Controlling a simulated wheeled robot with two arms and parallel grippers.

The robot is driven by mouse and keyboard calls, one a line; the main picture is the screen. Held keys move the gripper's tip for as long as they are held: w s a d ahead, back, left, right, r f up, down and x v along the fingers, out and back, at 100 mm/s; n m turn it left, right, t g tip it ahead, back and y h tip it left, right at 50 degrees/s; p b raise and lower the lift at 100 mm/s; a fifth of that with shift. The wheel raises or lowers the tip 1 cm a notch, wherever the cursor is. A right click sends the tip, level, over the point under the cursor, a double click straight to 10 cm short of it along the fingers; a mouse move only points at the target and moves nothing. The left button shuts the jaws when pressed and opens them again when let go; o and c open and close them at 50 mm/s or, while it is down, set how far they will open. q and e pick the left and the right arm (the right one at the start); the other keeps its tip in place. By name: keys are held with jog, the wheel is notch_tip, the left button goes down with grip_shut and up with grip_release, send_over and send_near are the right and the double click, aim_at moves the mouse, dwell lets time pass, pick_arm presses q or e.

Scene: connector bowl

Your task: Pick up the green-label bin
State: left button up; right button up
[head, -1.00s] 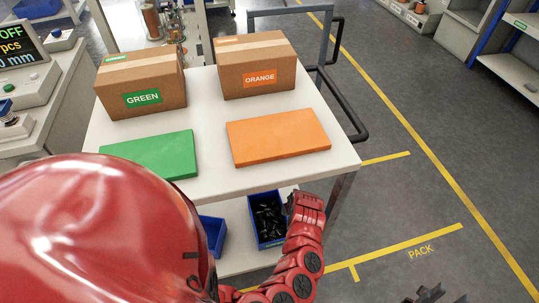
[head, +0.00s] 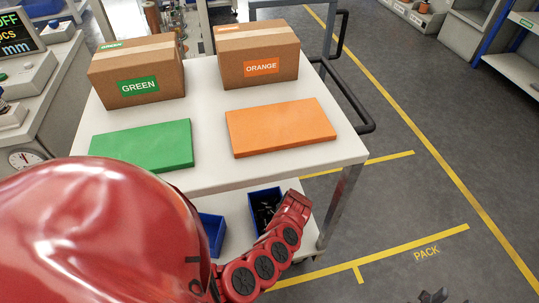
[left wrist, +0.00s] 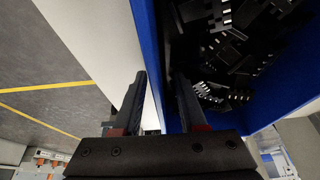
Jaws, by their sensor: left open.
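Two blue bins stand on the lower shelf in the head view. The right one (head: 254,222) holds dark parts; the left one (head: 215,240) is partly hidden by my red body. I cannot read a green label on either. In the left wrist view a blue bin (left wrist: 158,30) with black parts fills the upper right. My left gripper (left wrist: 159,78) is open, its fingers at the bin's side wall, seemingly one on each side; contact is unclear. In the head view my left arm's wrist covers part of the right bin. Dark tips of my right gripper (head: 433,296) show at the lower edge.
On the table top (head: 210,175) stand a GREEN box (head: 115,95) and an ORANGE box (head: 240,85), behind a green mat (head: 145,145) and an orange mat (head: 280,128). A table leg (head: 338,205) is right of my wrist. The floor (head: 420,200) at right is clear.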

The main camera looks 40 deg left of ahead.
pick_arm(q)
jog(key=shift+a+f, duration=0.1)
jog(key=shift+f, duration=0.3)
grip_shut()
dwell(1.2)
